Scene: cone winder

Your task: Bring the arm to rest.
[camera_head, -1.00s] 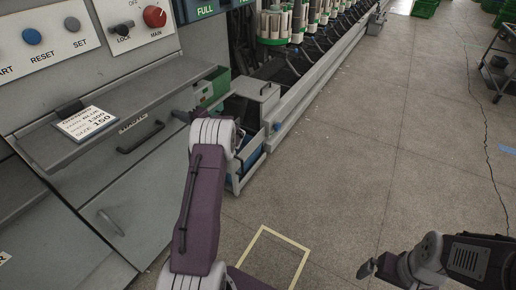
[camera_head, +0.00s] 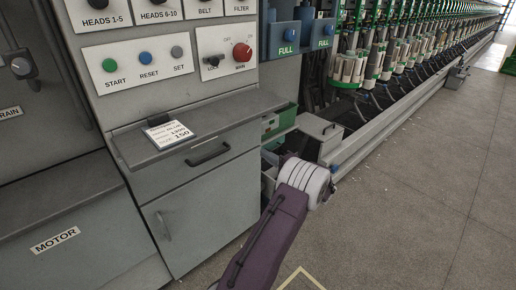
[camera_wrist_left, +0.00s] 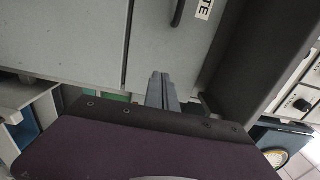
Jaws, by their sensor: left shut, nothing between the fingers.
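My left arm (camera_head: 268,232) comes up from the bottom of the head view to a white-ringed joint (camera_head: 305,180) in front of the machine's lower side. The hand beyond that joint is mostly hidden there. In the left wrist view my left gripper (camera_wrist_left: 161,78) shows as two grey fingers pressed together, with nothing between them. They point towards grey cabinet panels (camera_wrist_left: 66,38); I cannot tell how far apart they are. My right gripper is out of view.
The grey cabinet front (camera_head: 200,205) with a ledge (camera_head: 240,108) and a card (camera_head: 168,133) stands left of the arm. A control panel (camera_head: 140,62) is above. The winder's rail (camera_head: 400,125) runs back to the right. Open floor (camera_head: 430,215) lies right.

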